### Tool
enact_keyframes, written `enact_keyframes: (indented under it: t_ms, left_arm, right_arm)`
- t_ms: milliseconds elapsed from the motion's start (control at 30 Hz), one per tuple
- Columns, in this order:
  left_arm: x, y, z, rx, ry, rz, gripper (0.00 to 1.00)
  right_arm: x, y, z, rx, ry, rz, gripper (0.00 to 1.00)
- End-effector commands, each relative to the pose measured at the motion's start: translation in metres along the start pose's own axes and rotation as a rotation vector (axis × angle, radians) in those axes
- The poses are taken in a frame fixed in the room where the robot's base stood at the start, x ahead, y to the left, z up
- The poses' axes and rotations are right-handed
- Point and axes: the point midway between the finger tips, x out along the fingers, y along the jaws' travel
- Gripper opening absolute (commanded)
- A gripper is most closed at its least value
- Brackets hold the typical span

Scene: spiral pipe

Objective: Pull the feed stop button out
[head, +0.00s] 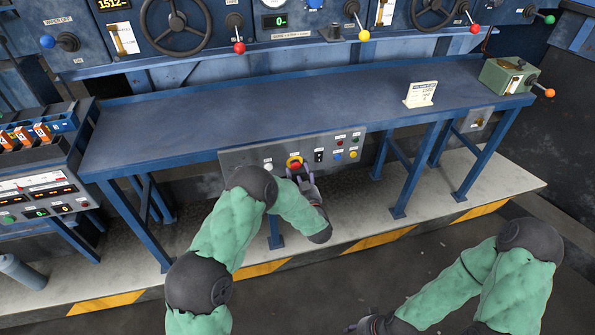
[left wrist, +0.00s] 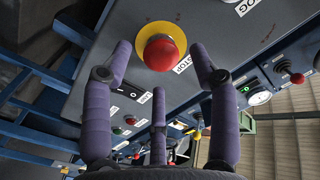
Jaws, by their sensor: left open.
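The feed stop button is a red mushroom button on a yellow ring (head: 294,161), on the grey control panel under the bench. It fills the upper middle of the left wrist view (left wrist: 161,53), with a STOP label beside it. My left gripper (head: 304,178) is at the panel in front of the button. In the left wrist view its purple fingers (left wrist: 160,72) are spread, one on each side of the button and a third below; I see no clear contact. My right gripper (head: 372,325) is low at the bottom edge, mostly cut off, far from the panel.
The grey panel (head: 236,158) also carries a black switch (head: 318,155) and small coloured buttons right of the red one. The blue bench (head: 200,120) overhangs it. A console with lit displays (head: 40,190) stands at left. The floor in front is clear.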

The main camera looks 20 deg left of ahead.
Motion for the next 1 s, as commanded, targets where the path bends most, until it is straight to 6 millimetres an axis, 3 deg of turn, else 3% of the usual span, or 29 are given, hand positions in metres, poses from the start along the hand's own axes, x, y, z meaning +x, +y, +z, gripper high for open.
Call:
enact_keyframes:
  t_ms: [300,500,1000]
  left_arm:
    - [-0.064,0.001,0.000,0.001,0.001,0.005,0.60]
    - [-0.089,0.001,0.000,0.000,0.001,0.003,0.60]
    - [-0.097,0.000,0.001,0.000,0.000,0.001,0.60]
  right_arm:
    - [0.000,0.000,0.000,0.000,0.000,0.000,0.40]
    - [0.000,0.000,0.000,0.000,0.000,0.000,0.40]
    - [0.000,0.000,0.000,0.000,0.000,0.000,0.40]
